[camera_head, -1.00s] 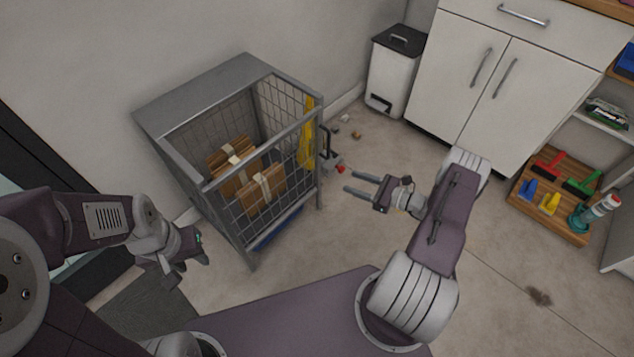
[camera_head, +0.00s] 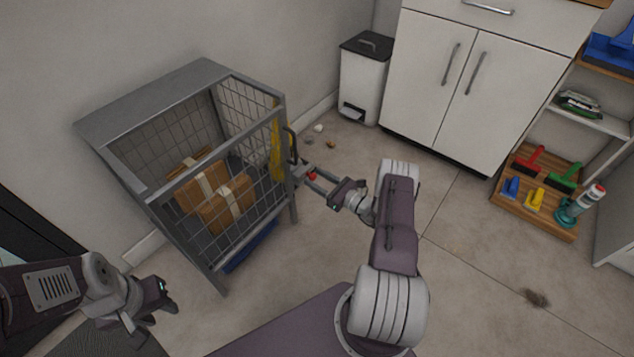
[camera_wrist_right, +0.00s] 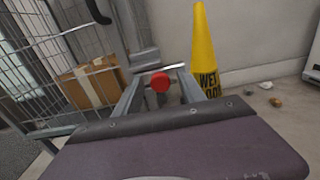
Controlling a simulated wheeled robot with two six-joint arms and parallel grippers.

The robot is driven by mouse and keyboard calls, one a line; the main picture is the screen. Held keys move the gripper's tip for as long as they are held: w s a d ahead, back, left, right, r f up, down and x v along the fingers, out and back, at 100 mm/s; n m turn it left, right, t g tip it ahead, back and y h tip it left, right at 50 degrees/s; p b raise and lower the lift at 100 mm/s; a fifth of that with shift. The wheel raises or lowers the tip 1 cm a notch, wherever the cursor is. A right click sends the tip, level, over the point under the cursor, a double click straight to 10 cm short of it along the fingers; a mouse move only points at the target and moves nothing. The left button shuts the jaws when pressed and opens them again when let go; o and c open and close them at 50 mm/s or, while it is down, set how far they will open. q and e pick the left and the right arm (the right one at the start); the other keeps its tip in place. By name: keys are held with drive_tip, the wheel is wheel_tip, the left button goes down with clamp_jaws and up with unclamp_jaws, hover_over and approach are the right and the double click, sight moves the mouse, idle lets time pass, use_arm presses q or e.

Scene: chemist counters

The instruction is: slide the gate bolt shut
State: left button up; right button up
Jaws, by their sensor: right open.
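The grey wire cage (camera_head: 205,180) stands against the wall on the left in the head view. On its right-hand post is the gate bolt with a red knob (camera_head: 312,176). In the right wrist view the red knob (camera_wrist_right: 160,82) shows large, with a silver rod (camera_wrist_right: 98,68) behind it. My right gripper (camera_head: 319,180) is open, with its two fingers on either side of the knob. I cannot tell whether they touch it. My left gripper (camera_head: 155,300) hangs at the lower left, apart from the cage; its finger opening is unclear.
Cardboard boxes (camera_head: 228,205) lie inside the cage. A yellow wet-floor cone (camera_wrist_right: 204,52) stands behind the bolt. A pedal bin (camera_head: 364,80), white cabinet (camera_head: 480,80) and brush board (camera_head: 543,205) stand to the right. Small debris (camera_head: 331,144) lies near the bin.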

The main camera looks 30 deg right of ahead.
clamp_jaws()
idle(1.4)
